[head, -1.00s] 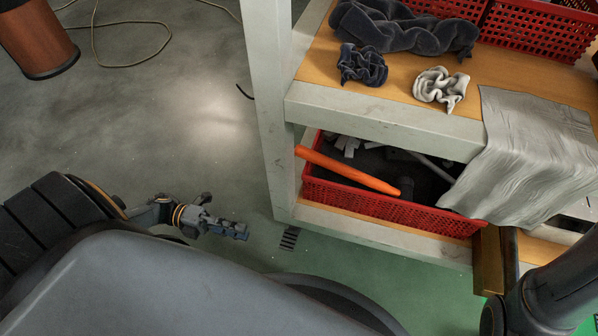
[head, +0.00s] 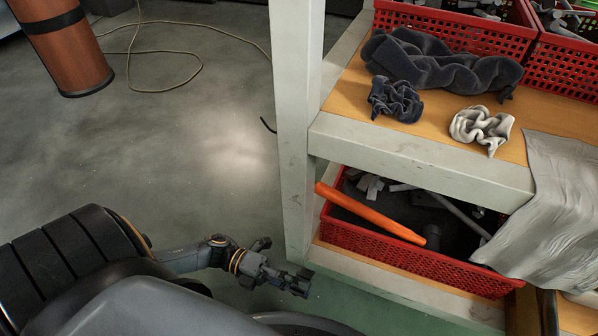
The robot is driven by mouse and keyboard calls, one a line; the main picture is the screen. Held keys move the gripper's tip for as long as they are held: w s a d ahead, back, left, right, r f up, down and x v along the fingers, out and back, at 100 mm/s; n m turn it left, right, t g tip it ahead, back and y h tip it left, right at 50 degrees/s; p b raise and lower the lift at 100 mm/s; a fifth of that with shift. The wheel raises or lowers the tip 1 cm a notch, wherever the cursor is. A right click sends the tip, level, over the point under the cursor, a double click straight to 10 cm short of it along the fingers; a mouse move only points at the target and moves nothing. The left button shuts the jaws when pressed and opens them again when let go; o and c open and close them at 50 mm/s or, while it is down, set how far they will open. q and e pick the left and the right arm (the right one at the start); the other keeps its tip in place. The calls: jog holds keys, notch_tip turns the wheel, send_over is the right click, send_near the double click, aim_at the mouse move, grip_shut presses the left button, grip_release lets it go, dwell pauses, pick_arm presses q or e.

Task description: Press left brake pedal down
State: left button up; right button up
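My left gripper (head: 298,282) reaches in from the lower left, low over the floor by the foot of the cart's near-left leg. Its fingers appear as one narrow dark bar, so I cannot tell whether they are open or shut. No object is visible in it. I cannot make out a brake pedal now; the spot just below the leg's foot is covered by the gripper's tip. The cart (head: 420,155) has pale painted legs and beams with wooden shelves. My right gripper is not in view.
A red basket (head: 400,252) with an orange tube (head: 370,213) sits on the lower shelf. Dark cloths (head: 440,65), a white cloth (head: 482,127) and a hanging grey cloth (head: 565,205) lie above. Open floor with a cable (head: 190,85) is at left.

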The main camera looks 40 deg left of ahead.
pick_arm(q)
jog(key=shift+w+d, duration=0.1)
jog(key=shift+d, duration=0.1)
grip_shut()
